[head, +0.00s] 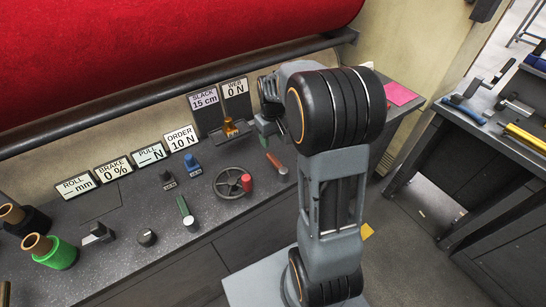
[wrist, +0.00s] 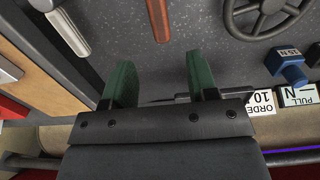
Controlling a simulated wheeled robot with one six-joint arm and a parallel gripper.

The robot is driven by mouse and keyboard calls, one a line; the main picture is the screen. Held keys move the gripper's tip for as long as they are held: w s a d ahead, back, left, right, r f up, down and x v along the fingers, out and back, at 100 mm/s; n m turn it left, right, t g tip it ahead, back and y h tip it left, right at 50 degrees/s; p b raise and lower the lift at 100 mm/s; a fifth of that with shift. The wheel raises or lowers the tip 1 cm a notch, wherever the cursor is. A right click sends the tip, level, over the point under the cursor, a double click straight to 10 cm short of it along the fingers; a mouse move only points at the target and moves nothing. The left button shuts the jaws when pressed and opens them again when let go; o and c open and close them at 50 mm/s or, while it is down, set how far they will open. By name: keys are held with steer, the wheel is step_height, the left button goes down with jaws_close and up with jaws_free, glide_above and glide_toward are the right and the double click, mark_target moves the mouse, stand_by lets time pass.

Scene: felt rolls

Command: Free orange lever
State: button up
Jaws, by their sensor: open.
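An orange-red lever (head: 274,161) lies along the dark console top, with a pale piece at its lower end. In the wrist view its handle (wrist: 158,20) is at the top middle, cut off by the frame edge. My gripper (wrist: 158,75) has its two green fingers apart, with nothing between them. The lever is beyond the fingertips and in line with the gap, apart from both fingers. In the head view my gripper (head: 264,138) is partly hidden by my arm and hangs just behind the lever.
A handwheel (head: 230,184) with a red knob stands left of the lever. A green lever (head: 185,210), a blue knob (head: 192,162) and a black knob (head: 167,179) are further left. An orange-gold piece (head: 229,127) stands before the signs. A red felt roll (head: 150,55) hangs behind.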

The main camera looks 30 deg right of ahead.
mark_target(273, 157)
step_height(273, 157, down, 10)
steer(key=shift+r, duration=0.25)
stand_by(0.3)
jaws_close()
stand_by(0.4)
